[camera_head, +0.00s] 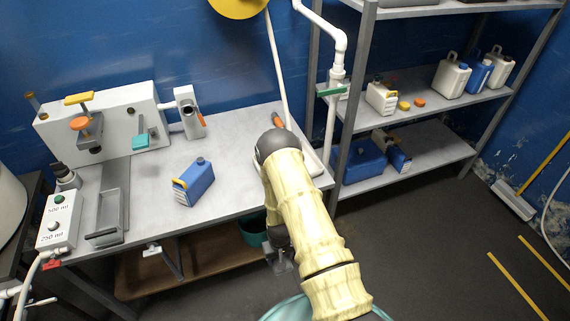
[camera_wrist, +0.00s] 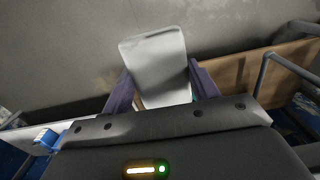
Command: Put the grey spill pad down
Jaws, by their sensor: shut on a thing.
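The grey spill pad (camera_wrist: 157,62) is a pale, flat, rounded rectangle in the wrist view. My gripper (camera_wrist: 162,88) is shut on it, with one purple finger at each side, and the pad sticks out beyond the fingers. A plain grey surface, seemingly the floor, lies behind the pad; I cannot tell the gap. In the head view my gripper (camera_head: 280,262) hangs low at the front edge of the workbench (camera_head: 235,150), beside my arm. The pad cannot be made out there.
A blue jug (camera_head: 195,183) stands mid-bench, with a white machine (camera_head: 105,120) behind it. A teal bin (camera_head: 252,232) is below the bench, and a teal rim (camera_head: 285,308) shows at the bottom edge. A shelf rack (camera_head: 425,145) holds several jugs. The floor (camera_head: 430,250) at right is mostly clear.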

